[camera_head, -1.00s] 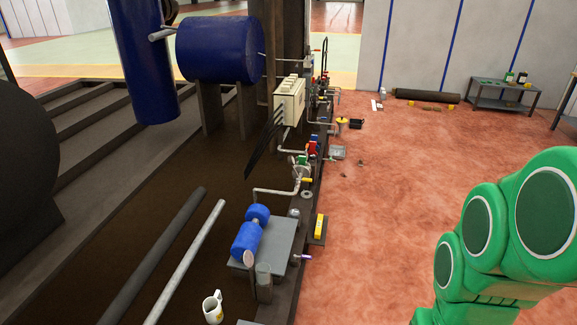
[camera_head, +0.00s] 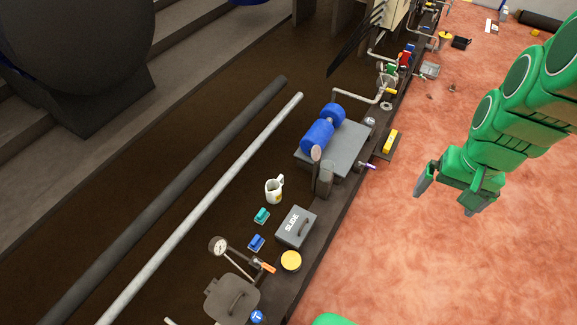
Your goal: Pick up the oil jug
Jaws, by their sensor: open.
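A small white vessel with a side handle and a small mark on its front (camera_head: 273,191) stands upright on the dark brown surface left of the grey block. It looks like a jug or mug; I cannot tell for sure that it is the oil jug. My gripper (camera_head: 445,203) hangs at the right, above the reddish floor, with its two fingers spread and nothing between them. It is well to the right of the white vessel and apart from it.
Two long pipes run left.

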